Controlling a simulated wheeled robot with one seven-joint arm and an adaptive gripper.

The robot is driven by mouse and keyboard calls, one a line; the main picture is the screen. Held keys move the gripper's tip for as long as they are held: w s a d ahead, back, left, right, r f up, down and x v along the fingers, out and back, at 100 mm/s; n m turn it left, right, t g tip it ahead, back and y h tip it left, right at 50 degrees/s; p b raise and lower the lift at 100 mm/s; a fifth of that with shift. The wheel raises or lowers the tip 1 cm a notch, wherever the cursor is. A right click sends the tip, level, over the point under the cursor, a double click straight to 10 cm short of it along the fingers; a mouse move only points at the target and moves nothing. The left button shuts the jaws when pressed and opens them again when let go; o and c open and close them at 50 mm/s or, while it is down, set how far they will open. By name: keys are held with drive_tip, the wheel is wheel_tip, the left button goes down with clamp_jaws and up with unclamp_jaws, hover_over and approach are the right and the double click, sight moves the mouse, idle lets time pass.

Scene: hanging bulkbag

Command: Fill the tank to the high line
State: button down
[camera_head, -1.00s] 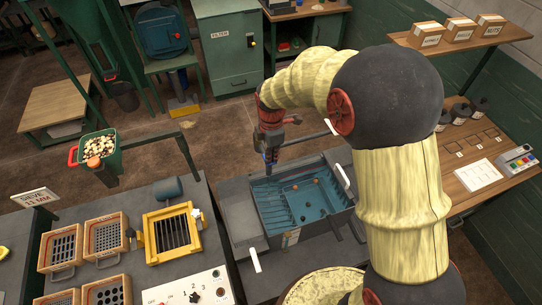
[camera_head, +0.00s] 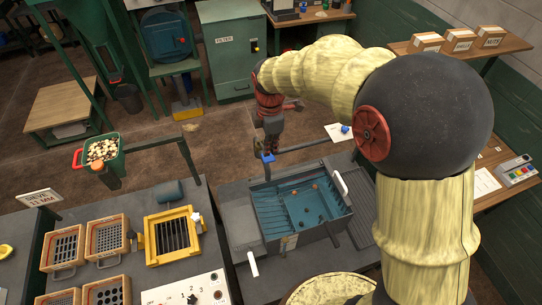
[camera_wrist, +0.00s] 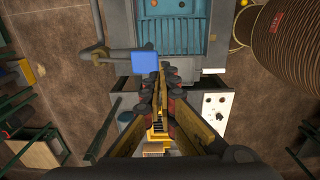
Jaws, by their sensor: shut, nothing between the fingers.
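The tank (camera_head: 262,235) is an open grey box with a blue inside, in the middle of the head view. A few small orange and dark bits show in it; I cannot make out a level line. In the wrist view its blue inside (camera_wrist: 150,35) is at the top. A grey pipe (camera_head: 305,147) runs behind the tank, with a blue lever (camera_head: 267,157) at its left end. In the wrist view the blue lever (camera_wrist: 145,62) is just left of my fingertips. My gripper (camera_head: 270,145) is shut and empty, pointing down close by the lever; I cannot tell whether they touch.
A bench at lower left holds wooden-framed sieves (camera_head: 105,237), a yellow frame (camera_head: 170,235) and a white control panel (camera_head: 190,290). A green bin of pebbles (camera_head: 103,150) stands on a post at left. A shelf (camera_head: 490,45) is at right. The floor behind the tank is mostly clear.

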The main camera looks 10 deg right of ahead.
drive_tip(key=shift+s+d+r, duration=0.1)
drive_tip(key=shift+d+r, duration=0.05)
drive_tip(key=shift+r, duration=0.95)
drive_tip(key=shift+s+d+r, duration=0.1)
drive_tip(key=shift+r, duration=0.95)
drive_tip(key=s+d+f+m+t+b, duration=0.2)
drive_tip(key=s+d+f+m+b, duration=0.1)
drive_tip(key=s+d+m+b, duration=0.3)
drive_tip(key=s+d+f+m+t+b, duration=0.3)
drive_tip(key=s+d+m+b, duration=0.3)
drive_tip(key=s+m+b, duration=0.5)
drive_tip(key=s+m, duration=0.3)
drive_tip(key=s, duration=0.3)
drive_tip(key=shift+s+d+f+b, duration=0.15)
drive_tip(key=shift+s+b, duration=0.15)
drive_tip(key=shift+s, duration=0.05)
